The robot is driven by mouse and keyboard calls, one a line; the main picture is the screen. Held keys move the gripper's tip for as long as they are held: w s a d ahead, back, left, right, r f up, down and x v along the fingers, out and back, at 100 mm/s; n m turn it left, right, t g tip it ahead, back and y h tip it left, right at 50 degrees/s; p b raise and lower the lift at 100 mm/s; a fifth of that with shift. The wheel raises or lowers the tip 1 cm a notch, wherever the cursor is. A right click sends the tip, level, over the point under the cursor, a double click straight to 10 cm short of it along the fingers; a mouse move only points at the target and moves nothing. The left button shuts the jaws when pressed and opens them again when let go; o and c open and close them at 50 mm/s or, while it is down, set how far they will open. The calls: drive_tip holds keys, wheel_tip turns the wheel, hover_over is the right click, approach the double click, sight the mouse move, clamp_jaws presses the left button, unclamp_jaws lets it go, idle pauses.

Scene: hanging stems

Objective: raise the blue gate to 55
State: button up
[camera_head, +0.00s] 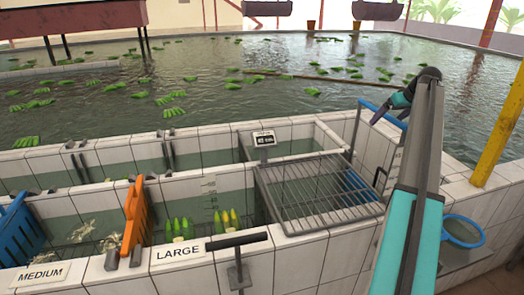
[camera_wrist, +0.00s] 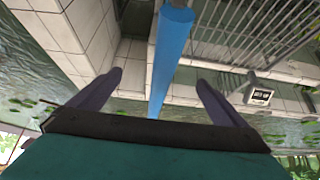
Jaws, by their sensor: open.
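The blue gate's top bar (camera_head: 368,104) shows in the head view at the right end of the tiled tanks, on a thin grey upright. A blue panel (camera_head: 357,186) shows below it, behind the wire rack; I cannot tell for sure that it is the same piece. My gripper (camera_head: 389,116) is at the bar, its fingers pointing down. In the wrist view the blue bar (camera_wrist: 172,45) runs between the two open fingers of my gripper (camera_wrist: 161,88), with a gap on each side. Small scale marks (camera_head: 210,186) are on the tank wall, too small to read.
A wire rack (camera_head: 318,190) covers the tank left of the gate. A small display (camera_head: 264,139) stands behind it. An orange gate (camera_head: 134,215) and a blue basket-like piece (camera_head: 18,232) stand left. A yellow post (camera_head: 499,130) and a blue-rimmed basin (camera_head: 463,231) are at right.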

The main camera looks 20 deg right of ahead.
drive_tip(key=shift+p+v, duration=1.85)
drive_tip(key=shift+v, duration=3.6)
drive_tip(key=shift+s, duration=0.15)
